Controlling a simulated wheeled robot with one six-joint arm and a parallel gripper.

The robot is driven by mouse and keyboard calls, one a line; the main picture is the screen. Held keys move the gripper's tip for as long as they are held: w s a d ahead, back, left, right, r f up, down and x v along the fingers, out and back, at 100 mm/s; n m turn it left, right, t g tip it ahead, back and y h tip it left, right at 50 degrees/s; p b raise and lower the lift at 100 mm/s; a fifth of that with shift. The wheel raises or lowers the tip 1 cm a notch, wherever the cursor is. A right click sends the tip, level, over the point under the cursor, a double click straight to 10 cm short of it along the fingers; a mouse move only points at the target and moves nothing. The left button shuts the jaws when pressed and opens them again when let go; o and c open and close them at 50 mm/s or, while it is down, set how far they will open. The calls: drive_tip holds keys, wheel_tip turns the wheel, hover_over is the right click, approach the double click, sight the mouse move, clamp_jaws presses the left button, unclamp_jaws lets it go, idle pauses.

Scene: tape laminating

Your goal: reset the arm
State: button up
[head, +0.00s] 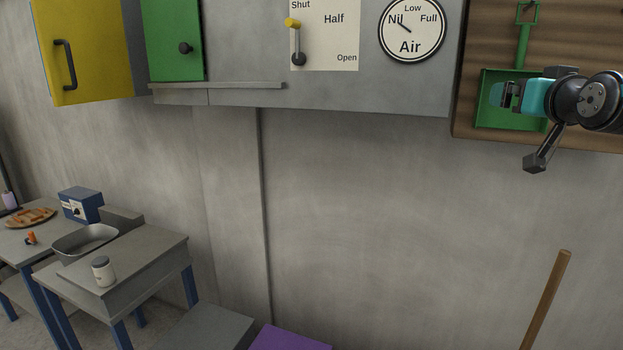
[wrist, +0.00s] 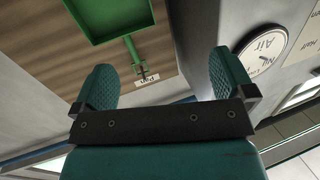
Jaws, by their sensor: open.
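My gripper (head: 508,95) is at the upper right of the head view, in front of a green tray (head: 483,118) fixed on a brown wooden panel. In the wrist view my gripper (wrist: 165,78) has its two teal fingers wide apart with nothing between them. The green tray (wrist: 107,15) shows beyond the fingers at the upper left. A green handle (wrist: 134,52) runs from it toward a small white label (wrist: 147,81). I cannot tell from these views whether the fingers touch the tray.
A grey cabinet carries an air gauge (head: 412,29) at Nil and a Shut-Half-Open lever (head: 295,42) near Shut. Yellow (head: 100,70) and green (head: 170,70) doors are at left. Below are a workbench (head: 150,255) with a jar (head: 103,270) and a wooden pole (head: 546,300). The middle wall is clear.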

drive_tip(key=s+a+f+n+g+y+b, duration=0.2)
drive_tip(key=s+a+f+n+g+y, duration=0.25)
drive_tip(key=a+f, duration=0.55)
drive_tip(key=s+a+f+n+g+y+b, duration=0.1)
drive_tip(key=s+a+f+g+y+b, duration=0.15)
drive_tip(key=s+a+f+g, duration=0.45)
drive_tip(key=s+a+f+n+g, duration=0.1)
drive_tip(key=s+a+f+g, duration=0.1)
drive_tip(key=s, duration=0.4)
drive_tip(key=s+a+f+n+g+b, duration=0.1)
drive_tip(key=s+a+f+n, duration=0.1)
drive_tip(key=s+a+f, duration=0.2)
drive_tip(key=s+a+f+n+g+b, duration=0.1)
drive_tip(key=s+a+f+g, duration=0.1)
drive_tip(key=s+f, duration=0.3)
drive_tip(key=s, duration=0.2)
drive_tip(key=shift+s+a+g, duration=0.3)
drive_tip(key=shift+a+g, duration=0.05)
drive_tip(key=shift+a, duration=0.05)
